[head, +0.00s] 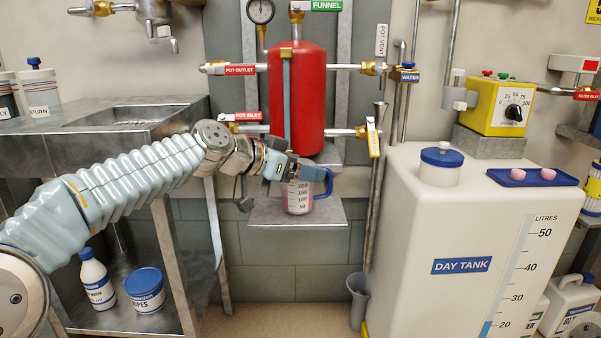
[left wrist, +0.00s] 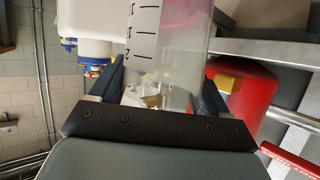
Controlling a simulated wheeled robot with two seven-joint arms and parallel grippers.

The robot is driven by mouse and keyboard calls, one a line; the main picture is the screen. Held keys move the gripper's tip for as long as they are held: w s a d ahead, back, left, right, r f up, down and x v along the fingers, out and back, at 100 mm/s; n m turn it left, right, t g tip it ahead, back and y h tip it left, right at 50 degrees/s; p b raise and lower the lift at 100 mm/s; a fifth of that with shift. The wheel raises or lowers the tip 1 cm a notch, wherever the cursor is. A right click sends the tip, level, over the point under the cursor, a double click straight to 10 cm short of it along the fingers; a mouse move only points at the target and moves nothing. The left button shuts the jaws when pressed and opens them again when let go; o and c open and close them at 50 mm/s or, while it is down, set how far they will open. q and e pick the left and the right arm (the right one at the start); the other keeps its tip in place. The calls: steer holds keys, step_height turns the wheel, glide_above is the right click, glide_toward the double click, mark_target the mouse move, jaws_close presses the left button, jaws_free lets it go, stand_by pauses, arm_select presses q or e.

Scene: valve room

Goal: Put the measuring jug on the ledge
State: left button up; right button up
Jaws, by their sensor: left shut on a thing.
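The measuring jug (head: 298,198) is clear, with dark scale marks, a pinkish tint and a blue handle on its right side. My left gripper (head: 299,169) is shut on the jug near its top, which the gripper partly hides. The jug is upright at the grey metal ledge (head: 268,216) below the red pot. I cannot tell if its base touches the ledge. In the left wrist view the jug (left wrist: 170,38) fills the space between the two fingers of my left gripper (left wrist: 163,76). My right gripper is not in view.
The red pot (head: 305,90) hangs just above the jug, with pipes and valves to both sides. The white day tank (head: 420,215) stands to the right. A metal sink bench (head: 100,130) stands to the left.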

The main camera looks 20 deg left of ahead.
arm_select(q)
steer(key=shift+f, duration=0.1)
steer(key=shift+f, duration=0.15)
steer(key=o, duration=1.1)
steer(key=shift+r, duration=0.2)
steer(key=shift+s+a, duration=0.25)
steer(key=shift+a, duration=0.05)
steer(key=b+v, duration=0.1)
steer(key=v, duration=1)
steer(key=shift+s+r, duration=0.1)
steer(key=shift+s, duration=0.05)
